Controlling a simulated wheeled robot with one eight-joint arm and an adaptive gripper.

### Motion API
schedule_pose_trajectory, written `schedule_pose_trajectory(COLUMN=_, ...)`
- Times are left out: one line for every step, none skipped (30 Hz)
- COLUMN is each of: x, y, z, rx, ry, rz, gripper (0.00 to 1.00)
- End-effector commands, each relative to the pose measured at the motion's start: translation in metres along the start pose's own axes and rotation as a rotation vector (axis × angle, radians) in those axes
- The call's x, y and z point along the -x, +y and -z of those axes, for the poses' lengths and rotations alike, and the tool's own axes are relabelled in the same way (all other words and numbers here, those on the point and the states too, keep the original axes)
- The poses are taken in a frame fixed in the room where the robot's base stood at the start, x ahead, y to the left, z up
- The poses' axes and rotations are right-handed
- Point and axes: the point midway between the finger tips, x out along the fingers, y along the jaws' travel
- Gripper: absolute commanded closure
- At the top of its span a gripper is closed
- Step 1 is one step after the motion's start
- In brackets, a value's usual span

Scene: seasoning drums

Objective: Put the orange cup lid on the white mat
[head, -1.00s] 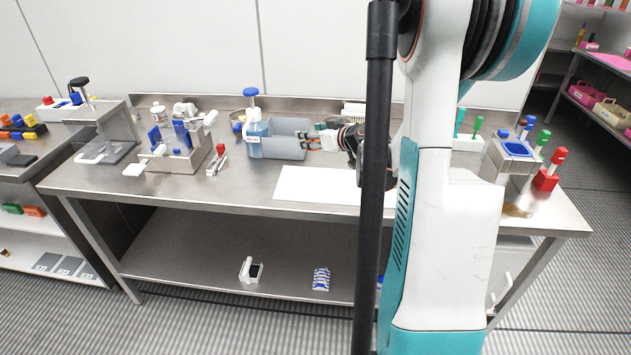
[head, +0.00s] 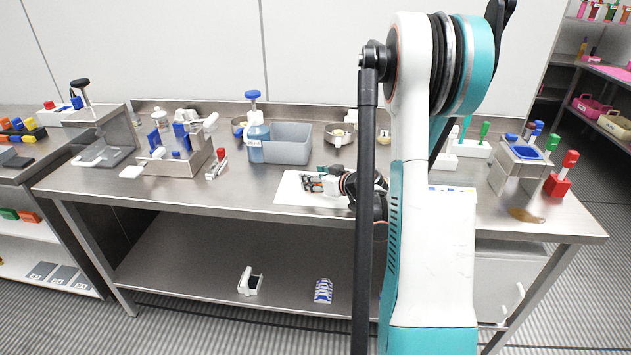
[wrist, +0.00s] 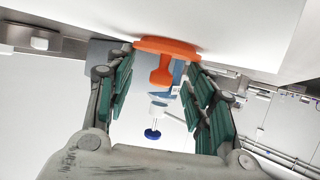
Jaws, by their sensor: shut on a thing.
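The orange cup lid (wrist: 166,47) shows in the wrist view with its wide rim against or very close to the white mat (wrist: 230,25) and its knob between my fingers. My gripper (wrist: 160,75) is shut on the lid, with a green-padded finger on each side of the knob. In the head view the white mat (head: 288,193) lies on the steel table, and my gripper (head: 312,183) is low over it. The lid is too small or hidden to make out there. I cannot tell whether its rim touches the mat.
A grey bin (head: 287,145) and a blue-topped bottle (head: 257,135) stand just behind the mat. A small bowl (head: 340,135) is to the bin's right. A rack (head: 178,160) stands at the left. The table front left of the mat is mostly clear.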

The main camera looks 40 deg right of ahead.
Motion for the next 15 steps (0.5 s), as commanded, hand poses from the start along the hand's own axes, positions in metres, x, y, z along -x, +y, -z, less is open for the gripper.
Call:
schedule_pose_trajectory(x=0.0005, y=-0.0002, z=0.0009, rx=0.0, ry=0.0, rz=0.0, gripper=0.63)
schedule_pose_trajectory(x=0.0007, y=-0.0002, z=0.0011, rx=0.0, ry=0.0, rz=0.0, gripper=0.63)
schedule_pose_trajectory(x=0.0007, y=-0.0002, z=0.0012, rx=0.0, ry=0.0, rz=0.0, gripper=0.63)
schedule_pose_trajectory(x=0.0007, y=-0.0002, z=0.0013, rx=0.0, ry=0.0, rz=0.0, gripper=0.63)
schedule_pose_trajectory(x=0.0007, y=-0.0002, z=0.0012, rx=0.0, ry=0.0, rz=0.0, gripper=0.63)
schedule_pose_trajectory(x=0.0005, y=-0.0002, z=0.0007, rx=0.0, ry=0.0, rz=0.0, gripper=0.63)
schedule_pose_trajectory(x=0.0002, y=-0.0002, z=0.0001, rx=0.0, ry=0.0, rz=0.0, gripper=0.63)
schedule_pose_trajectory(x=-0.0001, y=-0.0002, z=-0.0008, rx=0.0, ry=0.0, rz=0.0, gripper=0.63)
schedule_pose_trajectory(x=0.0, y=-0.0002, z=-0.0006, rx=0.0, ry=0.0, rz=0.0, gripper=0.44)
schedule_pose_trajectory(x=0.0001, y=-0.0003, z=-0.0005, rx=0.0, ry=0.0, rz=0.0, gripper=0.37)
schedule_pose_trajectory(x=0.0001, y=-0.0002, z=-0.0005, rx=0.0, ry=0.0, rz=0.0, gripper=0.31)
schedule_pose_trajectory(x=0.0001, y=-0.0003, z=-0.0005, rx=0.0, ry=0.0, rz=0.0, gripper=0.3)
schedule_pose_trajectory(x=0.0001, y=-0.0003, z=-0.0005, rx=0.0, ry=0.0, rz=0.0, gripper=0.3)
schedule_pose_trajectory(x=0.0001, y=-0.0003, z=-0.0005, rx=0.0, ry=0.0, rz=0.0, gripper=0.3)
schedule_pose_trajectory(x=0.0, y=-0.0003, z=-0.0005, rx=0.0, ry=0.0, rz=0.0, gripper=0.3)
